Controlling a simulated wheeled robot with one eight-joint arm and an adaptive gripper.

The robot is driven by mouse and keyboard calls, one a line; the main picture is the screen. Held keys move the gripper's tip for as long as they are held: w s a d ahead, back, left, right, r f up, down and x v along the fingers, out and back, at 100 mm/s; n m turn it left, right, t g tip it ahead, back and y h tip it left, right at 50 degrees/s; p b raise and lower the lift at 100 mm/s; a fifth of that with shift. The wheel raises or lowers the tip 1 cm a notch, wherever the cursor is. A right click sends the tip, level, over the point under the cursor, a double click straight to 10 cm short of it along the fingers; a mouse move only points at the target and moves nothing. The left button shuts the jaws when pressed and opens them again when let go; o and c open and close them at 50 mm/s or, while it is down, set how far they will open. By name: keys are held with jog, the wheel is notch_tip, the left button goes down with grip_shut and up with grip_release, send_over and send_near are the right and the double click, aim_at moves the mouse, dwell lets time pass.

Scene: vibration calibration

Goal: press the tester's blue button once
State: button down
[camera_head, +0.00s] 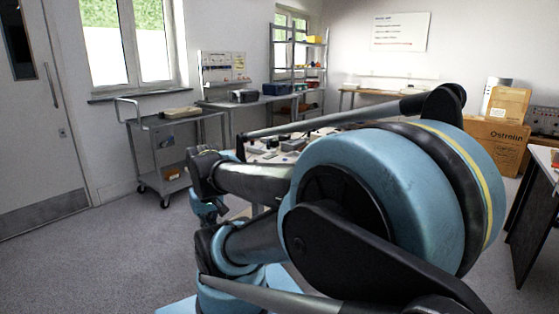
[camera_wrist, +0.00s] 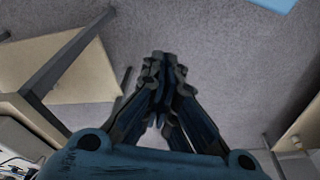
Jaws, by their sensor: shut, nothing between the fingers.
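My gripper (camera_wrist: 160,62) shows in the wrist view with its dark fingers together and nothing between them. It hangs over bare grey floor, and no button is in front of the fingertips. A work table with small grey items (camera_head: 292,145) shows partly behind my arm. I cannot tell whether one of them is the tester. No blue button can be made out in either view.
In the wrist view, table frames with dark legs (camera_wrist: 62,68) stand at the left. In the head view, a grey cart (camera_head: 150,124) stands by the window, a shelf rack (camera_head: 300,70) at the back and cardboard boxes (camera_head: 492,140) at the right. Floor at the left is clear.

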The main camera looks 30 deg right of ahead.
jog(key=shift+d, duration=0.1)
jog(key=w+d+r+m+t+y, duration=0.1)
jog(key=w+d+r+m, duration=0.1)
jog(key=w+d+r, duration=0.4)
jog(key=w+d+r+m+t, duration=0.1)
jog(key=w+d+r, duration=0.15)
jog(key=w, duration=0.55)
jog(key=w+d+r+m+t+y, duration=0.1)
jog(key=w+d+r+m, duration=0.1)
jog(key=w+d+r, duration=0.4)
jog(key=w+d+r+m+t+h, duration=0.1)
jog(key=w+d, duration=0.4)
jog(key=d, duration=1.1)
jog(key=w+d+r+m+t+h, duration=0.1)
jog(key=w+d+m+t, duration=0.2)
jog(key=d, duration=1.3)
jog(key=shift+w+d+r+m, duration=0.15)
jog(key=shift+w+m, duration=0.15)
jog(key=shift+w, duration=0.75)
jog(key=shift+f, duration=4.4)
